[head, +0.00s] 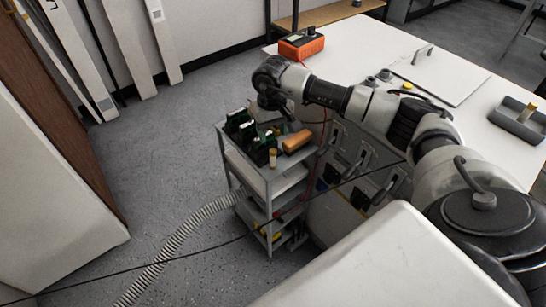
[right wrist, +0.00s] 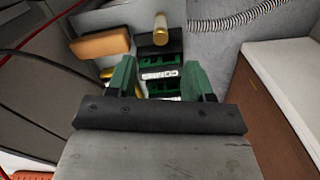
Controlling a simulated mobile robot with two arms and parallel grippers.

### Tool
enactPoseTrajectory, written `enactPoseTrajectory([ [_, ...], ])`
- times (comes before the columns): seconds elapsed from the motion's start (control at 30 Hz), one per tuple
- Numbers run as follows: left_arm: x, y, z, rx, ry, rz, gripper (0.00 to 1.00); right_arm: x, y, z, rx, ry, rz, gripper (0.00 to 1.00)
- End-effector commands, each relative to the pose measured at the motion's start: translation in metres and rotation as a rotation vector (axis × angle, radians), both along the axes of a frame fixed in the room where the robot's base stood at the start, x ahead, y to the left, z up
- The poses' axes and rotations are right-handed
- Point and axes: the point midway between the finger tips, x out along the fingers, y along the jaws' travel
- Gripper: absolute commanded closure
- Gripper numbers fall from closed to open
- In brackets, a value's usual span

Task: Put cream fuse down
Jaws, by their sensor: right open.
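The cream fuse (head: 272,157) with a gold end cap stands upright at the near side of the cart's top, beside the dark fuse holders. It also shows in the right wrist view (right wrist: 160,28), at the end of a black and green holder (right wrist: 160,62); whether it sits in the holder or beside it I cannot tell. My right gripper (right wrist: 159,72) is open over the holders, its green fingers spread and apart from the fuse. In the head view the right gripper's tips are partly hidden. My left gripper is not in view.
An orange block (head: 297,141) lies beside the fuse on the grey cart (head: 266,178). A white bench (head: 370,45) with an orange meter (head: 301,44) and a grey tray (head: 514,120) is behind. A ribbed hose (head: 185,231) crosses the floor; open floor lies left.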

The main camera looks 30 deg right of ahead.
Motion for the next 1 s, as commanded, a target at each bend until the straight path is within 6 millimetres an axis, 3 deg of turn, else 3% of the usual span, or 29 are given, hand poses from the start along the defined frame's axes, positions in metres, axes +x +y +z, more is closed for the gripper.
enactPoseTrajectory([
  [0.1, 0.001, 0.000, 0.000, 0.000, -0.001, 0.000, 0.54, -0.001, 0.001, -0.022, 0.003, 0.004, 0.001, 0.49],
  [0.6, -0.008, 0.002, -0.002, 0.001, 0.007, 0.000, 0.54, -0.005, 0.001, -0.084, 0.004, 0.001, 0.000, 0.49],
  [0.9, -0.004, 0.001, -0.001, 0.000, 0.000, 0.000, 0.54, -0.004, 0.001, -0.088, 0.005, -0.001, 0.000, 0.49],
  [1.0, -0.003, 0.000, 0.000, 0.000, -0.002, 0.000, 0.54, -0.004, 0.001, -0.088, 0.005, -0.001, 0.000, 0.64],
])
